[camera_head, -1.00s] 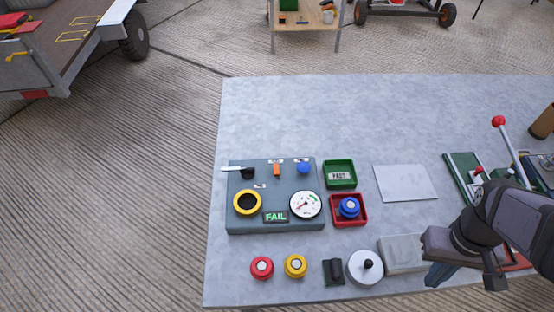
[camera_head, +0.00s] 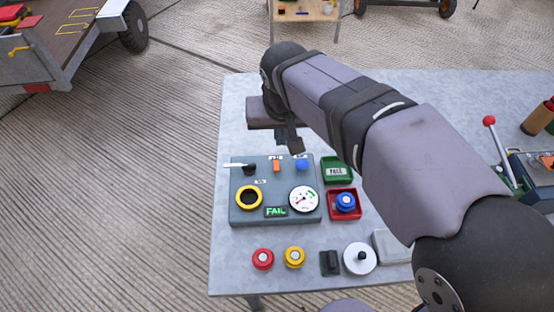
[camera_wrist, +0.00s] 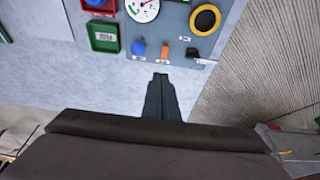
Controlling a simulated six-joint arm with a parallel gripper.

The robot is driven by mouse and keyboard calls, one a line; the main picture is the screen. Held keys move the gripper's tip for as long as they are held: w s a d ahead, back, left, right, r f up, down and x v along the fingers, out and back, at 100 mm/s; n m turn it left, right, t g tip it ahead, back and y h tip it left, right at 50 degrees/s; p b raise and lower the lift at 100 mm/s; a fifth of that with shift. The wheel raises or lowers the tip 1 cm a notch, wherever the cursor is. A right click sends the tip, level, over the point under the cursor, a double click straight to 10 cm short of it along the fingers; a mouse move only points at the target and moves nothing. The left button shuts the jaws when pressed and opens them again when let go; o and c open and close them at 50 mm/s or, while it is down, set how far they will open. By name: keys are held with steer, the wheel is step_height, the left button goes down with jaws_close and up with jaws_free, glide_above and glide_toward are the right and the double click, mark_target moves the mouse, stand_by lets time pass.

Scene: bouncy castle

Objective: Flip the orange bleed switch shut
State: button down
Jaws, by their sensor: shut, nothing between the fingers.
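The orange bleed switch (camera_head: 277,166) stands near the far edge of the grey test panel (camera_head: 246,212). In the wrist view the switch (camera_wrist: 166,49) is between a blue knob (camera_wrist: 139,48) and a black lever (camera_wrist: 192,53). My gripper (camera_head: 297,149) is shut and empty, just beyond the panel's far edge. In the wrist view its closed fingertips (camera_wrist: 161,76) point toward the switch, with a gap between. Whether the switch is open or shut is too small to tell.
The panel also has a yellow-ringed port (camera_head: 249,209), a dial gauge (camera_head: 303,199) and a display reading FAIL (camera_head: 276,211). A green tray (camera_head: 337,177) and a red tray (camera_head: 331,212) stand to its right. Red (camera_head: 262,258) and yellow (camera_head: 294,256) round parts sit in front.

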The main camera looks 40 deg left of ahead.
steer(key=shift+s+a+r, duration=0.2)
steer(key=shift+s+a, duration=0.1)
steer(key=shift+a, duration=0.1)
steer(key=p, duration=0.2)
glide_above(276, 169)
steer(key=f, duration=0.9)
steer(key=shift+w+a+f, duration=0.2)
steer(key=shift+w+f, duration=0.2)
steer(key=shift+s+d+f, duration=0.2)
steer(key=shift+f, duration=0.25)
steer(key=shift+s+d+f, duration=0.15)
steer(key=shift+s+f, duration=0.05)
steer(key=shift+f, duration=0.25)
steer(key=shift+s+d+f+p, duration=0.15)
steer(key=shift+f, duration=0.25)
steer(key=shift+s+d+f+p, duration=0.1)
steer(key=shift+f+p, duration=0.05)
steer(key=shift+f, duration=0.2)
steer(key=shift+f+b, duration=0.15)
steer(key=shift+b, duration=0.25)
steer(key=shift+s+d+f+y+b, duration=0.15)
steer(key=shift+y+b, duration=0.15)
steer(key=shift+b, duration=0.45)
